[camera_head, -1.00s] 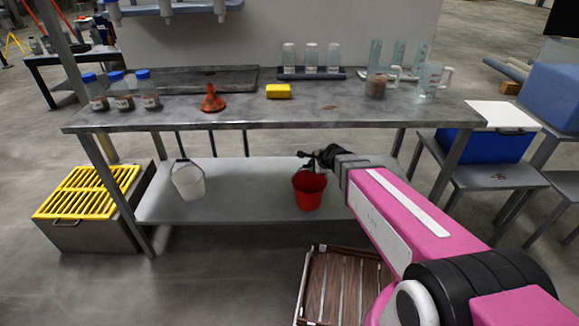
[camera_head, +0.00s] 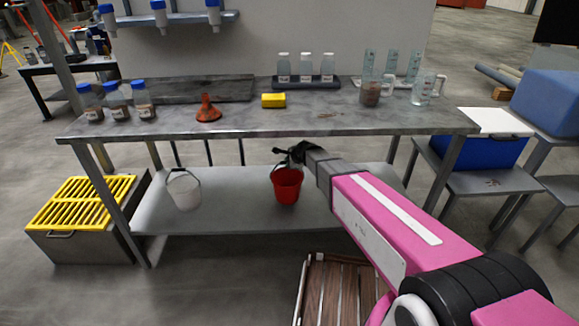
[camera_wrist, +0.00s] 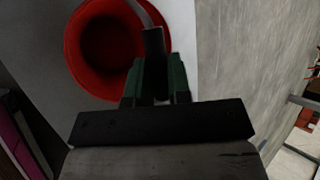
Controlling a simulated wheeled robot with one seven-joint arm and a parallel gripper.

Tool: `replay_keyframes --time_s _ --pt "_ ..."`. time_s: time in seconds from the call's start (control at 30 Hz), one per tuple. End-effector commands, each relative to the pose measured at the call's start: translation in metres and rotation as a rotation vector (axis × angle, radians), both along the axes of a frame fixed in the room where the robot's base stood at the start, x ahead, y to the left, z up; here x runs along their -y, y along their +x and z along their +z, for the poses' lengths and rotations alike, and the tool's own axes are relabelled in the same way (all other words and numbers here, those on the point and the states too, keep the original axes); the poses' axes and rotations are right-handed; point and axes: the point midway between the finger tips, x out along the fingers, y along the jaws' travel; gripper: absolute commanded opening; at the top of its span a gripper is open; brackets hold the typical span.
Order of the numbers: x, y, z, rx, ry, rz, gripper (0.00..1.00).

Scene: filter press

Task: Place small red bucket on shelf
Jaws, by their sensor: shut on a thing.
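The small red bucket (camera_head: 287,186) is upright at the lower shelf (camera_head: 235,205) of the metal table, right of its middle. I cannot tell whether its base touches the shelf. My gripper (camera_head: 290,156) is just above the bucket's rim, shut on its handle, with my arm reaching in from the right under the tabletop. In the wrist view the red bucket (camera_wrist: 104,45) opens toward the camera and looks empty, and my gripper's fingers (camera_wrist: 155,80) are at its rim with the pale handle running between them.
A white bucket (camera_head: 184,190) stands on the lower shelf to the left. The tabletop (camera_head: 330,124) above holds bottles, an orange funnel (camera_head: 208,108), a yellow sponge-like block (camera_head: 273,101) and glassware. A slatted wooden crate (camera_head: 345,288) is on the floor in front. The shelf between the buckets is clear.

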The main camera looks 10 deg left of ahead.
Motion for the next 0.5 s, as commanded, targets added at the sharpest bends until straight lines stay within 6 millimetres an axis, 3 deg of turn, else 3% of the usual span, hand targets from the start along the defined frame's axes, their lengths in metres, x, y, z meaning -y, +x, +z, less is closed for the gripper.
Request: replay_keyframes --time_s 0.1,0.4,0.43,0.5 --pt "0.0001 0.0001 -0.0156 -0.001 0.000 0.000 0.00" --pt "0.0005 -0.0003 -0.0170 0.000 0.000 -0.001 0.00" --pt "0.0005 -0.0003 -0.0174 0.000 0.000 0.000 0.21" --pt "0.0005 -0.0003 -0.0172 0.000 0.000 0.000 0.44"
